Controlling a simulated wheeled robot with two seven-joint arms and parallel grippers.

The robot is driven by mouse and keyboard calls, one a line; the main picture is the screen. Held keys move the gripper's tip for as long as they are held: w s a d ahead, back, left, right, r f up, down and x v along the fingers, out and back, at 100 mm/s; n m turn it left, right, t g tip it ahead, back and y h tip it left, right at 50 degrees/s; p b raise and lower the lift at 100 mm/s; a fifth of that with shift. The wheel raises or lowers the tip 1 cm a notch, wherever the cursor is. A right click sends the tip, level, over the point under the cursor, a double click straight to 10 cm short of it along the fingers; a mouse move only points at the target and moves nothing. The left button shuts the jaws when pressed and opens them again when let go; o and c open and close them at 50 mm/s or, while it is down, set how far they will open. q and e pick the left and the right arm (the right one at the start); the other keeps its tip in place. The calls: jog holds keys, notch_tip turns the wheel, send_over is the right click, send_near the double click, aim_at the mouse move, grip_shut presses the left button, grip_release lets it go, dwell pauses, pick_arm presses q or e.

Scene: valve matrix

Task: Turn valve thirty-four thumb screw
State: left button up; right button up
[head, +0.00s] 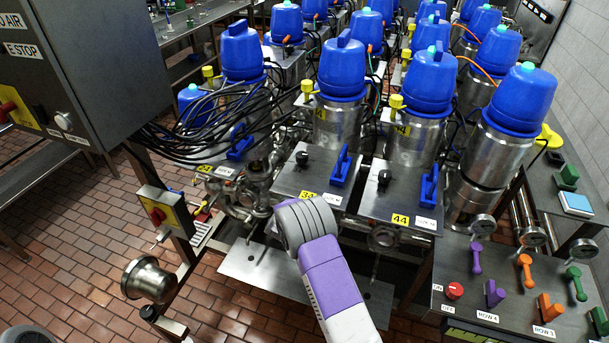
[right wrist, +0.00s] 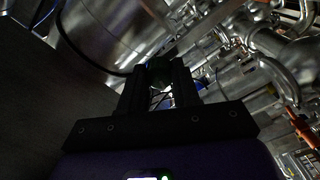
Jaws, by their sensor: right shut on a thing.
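Valve 34 has a grey metal plate (head: 312,187) with a yellow 34 label (head: 307,196), a black knob (head: 301,157) and a blue handle (head: 341,166). Its blue-topped steel body (head: 342,70) stands behind. My right arm comes in from the bottom in the head view, its wrist just in front of the plate's lower left edge. The fingers are hidden there. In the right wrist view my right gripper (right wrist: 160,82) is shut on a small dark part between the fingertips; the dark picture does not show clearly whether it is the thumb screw. My left gripper is out of view.
Valve 44's plate (head: 402,207) is close on the right. Steel pipes (head: 255,185) and black cables (head: 215,112) crowd the left. A control panel (head: 510,285) with coloured levers stands at lower right. A red-and-yellow switch box (head: 160,212) is at left.

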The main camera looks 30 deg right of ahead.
jog(key=shift+n+p, duration=0.6)
jog(key=shift+n, duration=0.7)
jog(key=o, duration=1.1)
jog(key=shift+c, duration=0.2)
jog(key=v, duration=0.7)
jog(key=shift+s+a, duration=0.2)
